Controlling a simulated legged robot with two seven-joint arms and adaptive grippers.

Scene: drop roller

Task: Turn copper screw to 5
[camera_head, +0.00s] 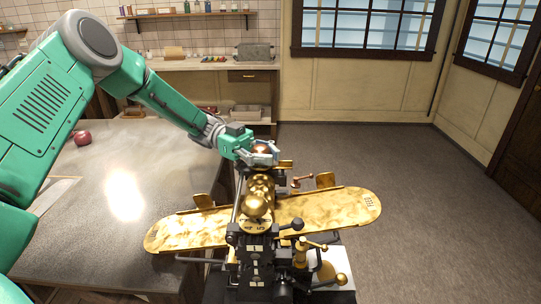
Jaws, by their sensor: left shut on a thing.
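The drop roller machine (258,240) stands at the front middle, with brass rollers and a dark body. A long brass plate (330,205) with rounded ends lies across it. My left gripper (262,151) is at the top of the machine, shut on a small copper piece, which looks like the copper screw (261,149). The fingers hide most of the screw, and I cannot read its number. A small copper-coloured handle (301,180) sticks out to the right of the gripper. My right gripper is not in view.
A grey table (110,190) fills the left, with a red apple-like object (83,138) on it. Brass knobs and levers (310,245) crowd the machine's front right. Open floor (400,170) lies to the right. A counter and shelf stand at the back wall.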

